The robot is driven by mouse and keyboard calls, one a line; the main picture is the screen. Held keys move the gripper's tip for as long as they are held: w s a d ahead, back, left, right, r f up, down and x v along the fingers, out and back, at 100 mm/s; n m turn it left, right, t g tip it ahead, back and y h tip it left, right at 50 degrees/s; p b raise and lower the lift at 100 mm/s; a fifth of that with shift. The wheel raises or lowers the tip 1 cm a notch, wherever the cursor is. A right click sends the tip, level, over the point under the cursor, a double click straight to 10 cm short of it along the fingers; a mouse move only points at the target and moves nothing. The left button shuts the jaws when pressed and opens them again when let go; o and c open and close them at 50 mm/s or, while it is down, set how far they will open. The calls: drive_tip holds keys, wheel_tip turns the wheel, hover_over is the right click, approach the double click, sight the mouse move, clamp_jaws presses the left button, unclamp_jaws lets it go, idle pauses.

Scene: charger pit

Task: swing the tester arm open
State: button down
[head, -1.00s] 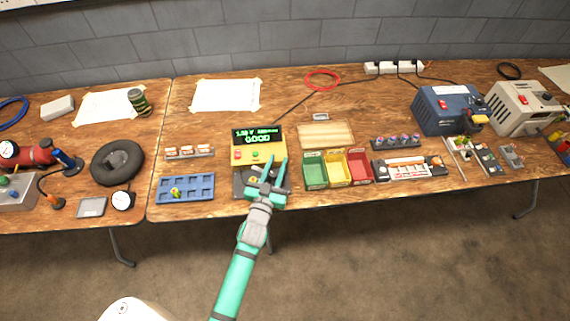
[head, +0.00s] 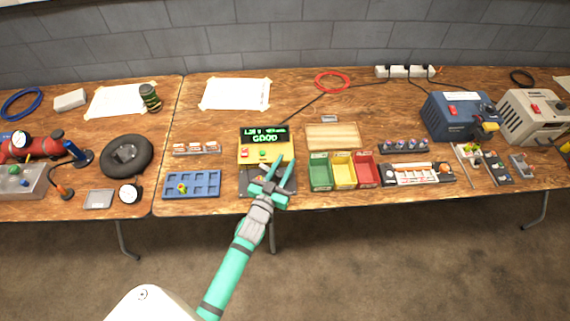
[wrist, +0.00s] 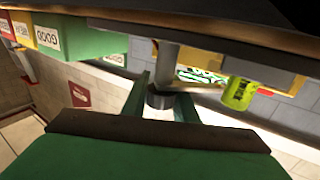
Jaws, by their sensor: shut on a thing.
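The tester (head: 276,152) is a yellow box with a dark display reading GOOD, standing on a dark base near the table's front edge. My gripper (head: 280,164) reaches over the front right of that base and hides part of it. In the wrist view my gripper (wrist: 161,92) has its two green fingers on either side of a dark round knob (wrist: 160,99), shut on it. A pale bar, seemingly the tester arm (wrist: 200,87), runs right from there. A yellow-green battery (wrist: 238,93) shows beside it. The arm's exact angle is hard to tell.
Green (head: 320,174), yellow (head: 344,172) and red (head: 366,170) bins stand close to the right of my gripper. A blue tray (head: 192,185) lies left of the tester, with a cell rack (head: 197,148) behind it. The table's front edge is just below.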

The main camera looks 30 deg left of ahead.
drive_tip(key=c, duration=1.4)
unclamp_jaws()
drive_tip(key=shift+f, duration=0.1)
drive_tip(key=s, duration=0.3)
drive_tip(key=s+d, duration=0.1)
drive_tip(key=s, duration=0.3)
drive_tip(key=s+d, duration=0.1)
drive_tip(key=s, duration=0.2)
drive_tip(key=shift+s+d, duration=0.1)
drive_tip(key=shift+s, duration=0.25)
